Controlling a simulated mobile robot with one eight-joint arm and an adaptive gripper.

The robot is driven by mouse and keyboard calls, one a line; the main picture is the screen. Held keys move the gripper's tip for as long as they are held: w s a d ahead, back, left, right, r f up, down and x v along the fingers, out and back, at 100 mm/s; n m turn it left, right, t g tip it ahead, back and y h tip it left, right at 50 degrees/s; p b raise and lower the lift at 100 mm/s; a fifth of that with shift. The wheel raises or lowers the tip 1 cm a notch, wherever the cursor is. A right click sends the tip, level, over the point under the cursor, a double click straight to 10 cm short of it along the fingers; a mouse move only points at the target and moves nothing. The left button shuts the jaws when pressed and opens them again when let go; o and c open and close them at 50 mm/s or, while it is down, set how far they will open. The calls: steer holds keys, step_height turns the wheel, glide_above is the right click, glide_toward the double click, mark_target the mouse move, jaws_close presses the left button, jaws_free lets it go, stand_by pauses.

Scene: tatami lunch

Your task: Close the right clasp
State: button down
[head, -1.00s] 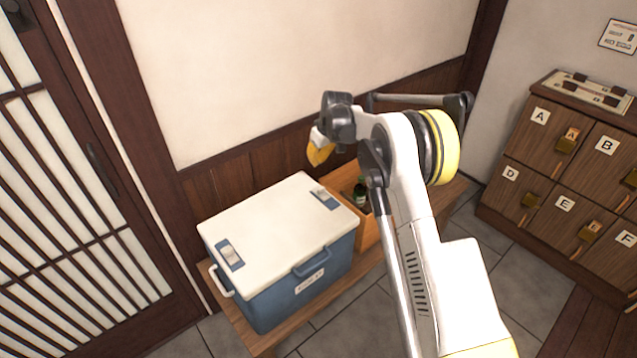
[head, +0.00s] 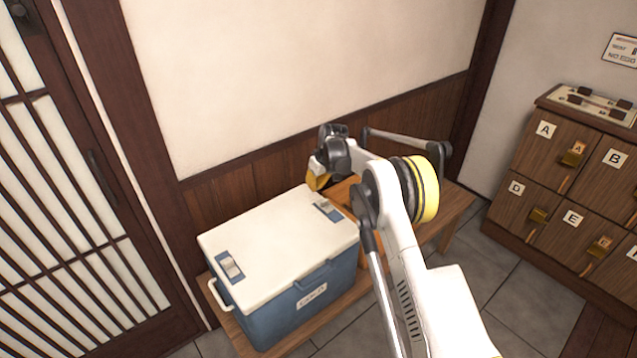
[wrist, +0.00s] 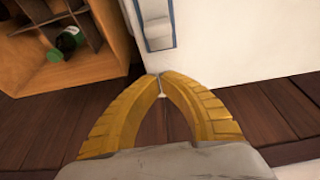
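The blue cooler (head: 262,322) with its white lid (head: 275,245) down stands on a low wooden bench. The right clasp (head: 328,209) is a grey piece on a blue plate at the lid's right end; it also shows at the top of the wrist view (wrist: 158,28). I cannot tell whether it is latched. The left clasp (head: 230,267) is at the other end. My gripper (head: 318,184) is just behind the right clasp, near the lid's back edge. In the wrist view its yellow fingertips (wrist: 160,77) meet, empty, a little short of the clasp.
A wooden crate (wrist: 98,75) with dividers and a green bottle (wrist: 70,40) stands right beside the cooler. The wall (head: 300,80) is close behind. Lettered cabinets (head: 560,190) stand at the right, with clear floor between.

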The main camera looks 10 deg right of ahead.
mark_target(328, 200)
steer(key=shift+x, duration=1.05)
steer(key=s+d+b, duration=0.1)
steer(key=s+d, duration=0.1)
steer(key=s, duration=0.1)
steer(key=shift+s+r+b, duration=0.2)
steer(key=shift+r+b, duration=0.05)
steer(key=shift+b, duration=0.15)
steer(key=shift+s+d+r, duration=0.1)
steer(key=s, duration=0.1)
steer(key=s+d, duration=0.1)
steer(key=shift+s+d, duration=0.35)
steer(key=shift+s, duration=0.05)
